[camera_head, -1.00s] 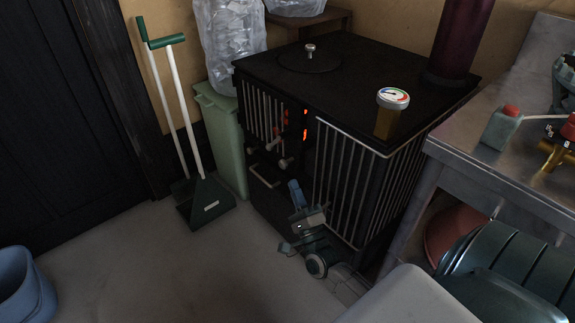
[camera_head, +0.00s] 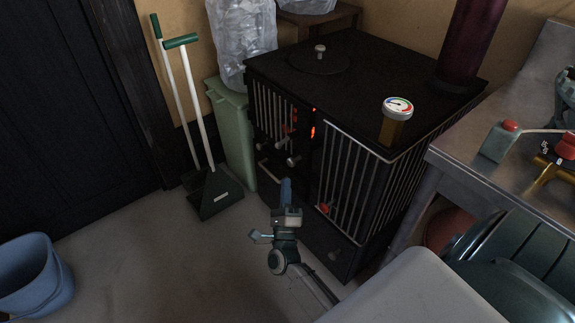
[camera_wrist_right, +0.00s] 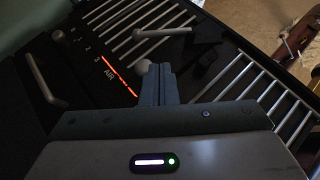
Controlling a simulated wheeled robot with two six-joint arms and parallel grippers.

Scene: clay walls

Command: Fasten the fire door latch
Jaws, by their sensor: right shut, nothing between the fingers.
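The black stove (camera_head: 300,215) stands in the middle of the head view, with an orange glow (camera_head: 312,131) at its front. Its front carries several metal handles and knobs, one a round-ended knob (camera_head: 293,160). In the right wrist view a pale lever handle (camera_wrist_right: 163,33) lies above my fingers, beside the glowing slot marked AIR (camera_wrist_right: 118,75). I cannot tell which part is the latch. My right gripper (camera_head: 286,186) is shut and empty, in front of and below the knobs; its blue fingers also show in the wrist view (camera_wrist_right: 158,82). My left gripper is not in view.
A metal bench (camera_head: 480,180) stands close on the right. A green bin (camera_head: 232,135) and a dustpan with long handles (camera_head: 215,195) stand left of the stove. A blue bucket (camera_head: 35,270) is at the lower left. The floor between is clear.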

